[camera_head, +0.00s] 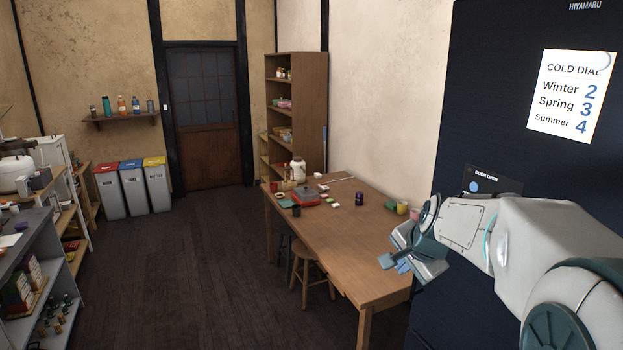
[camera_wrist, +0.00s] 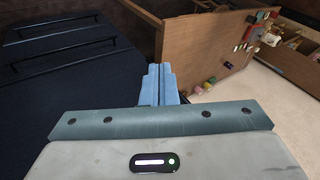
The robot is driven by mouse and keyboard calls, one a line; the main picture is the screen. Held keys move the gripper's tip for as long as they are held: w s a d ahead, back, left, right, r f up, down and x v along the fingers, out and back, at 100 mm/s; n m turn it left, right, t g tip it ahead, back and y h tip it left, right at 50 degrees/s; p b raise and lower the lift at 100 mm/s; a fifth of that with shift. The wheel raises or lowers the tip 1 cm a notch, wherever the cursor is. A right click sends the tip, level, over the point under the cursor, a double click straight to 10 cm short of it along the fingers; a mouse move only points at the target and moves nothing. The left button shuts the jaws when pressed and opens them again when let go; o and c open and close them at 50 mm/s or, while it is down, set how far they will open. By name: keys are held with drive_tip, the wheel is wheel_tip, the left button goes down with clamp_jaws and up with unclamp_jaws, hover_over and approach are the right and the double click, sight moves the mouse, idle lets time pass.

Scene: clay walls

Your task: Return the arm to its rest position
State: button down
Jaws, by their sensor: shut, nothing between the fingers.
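My gripper (camera_head: 394,262) is at the right in the head view, in front of the near right end of the wooden table. My arm reaches in from the right edge, in front of the dark refrigerator. In the wrist view my gripper (camera_wrist: 158,84) shows its two blue fingers pressed together with nothing between them. The fingers are apart from the table and its things.
The dark refrigerator (camera_head: 490,100) stands close on the right, with handles (camera_wrist: 60,40) in the wrist view. The wooden table (camera_head: 340,235) holds several small items and a red box (camera_head: 306,196). A stool (camera_head: 312,270) stands beside it. The floor (camera_head: 190,270) at centre left is clear.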

drive_tip(key=s+a+f+n+g, duration=0.1)
drive_tip(key=s+n, duration=0.5)
drive_tip(key=s, duration=0.6)
drive_tip(key=s+a+f+n+g, duration=0.2)
drive_tip(key=s+n, duration=0.3)
drive_tip(key=s, duration=0.8)
drive_tip(key=shift+a+f+n+h, duration=0.4)
drive_tip(key=shift+a+f, duration=0.45)
